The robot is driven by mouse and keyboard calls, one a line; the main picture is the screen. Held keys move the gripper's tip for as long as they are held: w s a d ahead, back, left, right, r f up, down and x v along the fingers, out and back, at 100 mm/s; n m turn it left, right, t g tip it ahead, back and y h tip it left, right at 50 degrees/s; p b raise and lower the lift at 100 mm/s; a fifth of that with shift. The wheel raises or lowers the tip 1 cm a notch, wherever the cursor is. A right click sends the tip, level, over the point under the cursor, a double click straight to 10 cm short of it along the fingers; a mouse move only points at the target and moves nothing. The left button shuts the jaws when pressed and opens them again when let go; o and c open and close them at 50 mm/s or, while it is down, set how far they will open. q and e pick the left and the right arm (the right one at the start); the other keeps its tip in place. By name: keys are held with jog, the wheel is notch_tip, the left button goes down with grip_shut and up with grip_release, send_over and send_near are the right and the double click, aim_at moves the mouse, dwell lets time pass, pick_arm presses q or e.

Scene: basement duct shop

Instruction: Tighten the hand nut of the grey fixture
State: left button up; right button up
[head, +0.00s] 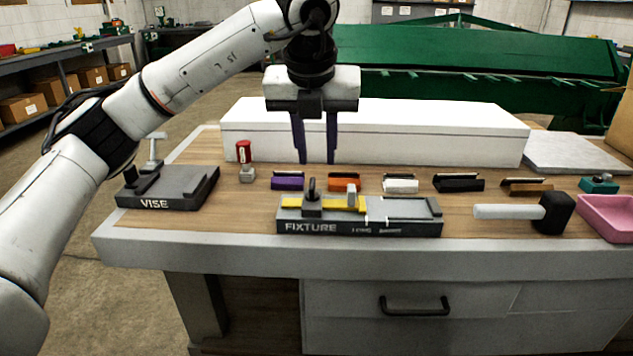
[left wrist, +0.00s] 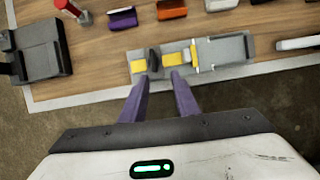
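The grey fixture (head: 400,228), labelled FIXTURE, sits near the front edge of the bench; it also shows in the left wrist view (left wrist: 232,50). A dark upright hand nut (head: 312,197) stands on its left part, also seen in the left wrist view (left wrist: 153,60). A yellow piece (head: 336,203) lies in the fixture beside and under the nut. My left gripper (head: 316,160) points down above and behind the fixture, fingers apart and empty. In the left wrist view its fingertips (left wrist: 159,76) appear near the nut, not visibly gripping it. My right gripper is out of view.
A grey vise (head: 185,190) stands at left. Purple (head: 288,182), orange (head: 344,182), white (head: 400,184) and black (head: 458,183) pieces line up behind the fixture. A mallet (head: 550,212) and pink tray (head: 610,215) are at right. A long white box (head: 430,140) stands behind.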

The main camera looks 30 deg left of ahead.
aim_at(312, 184)
pick_arm(q)
jog(key=x, duration=0.3)
jog(key=a+x, duration=0.1)
jog(key=x, duration=0.5)
jog(key=shift+w+a+f+b, duration=0.15)
jog(key=shift+w+a+b, duration=0.05)
jog(key=shift+a+b, duration=0.2)
grip_shut()
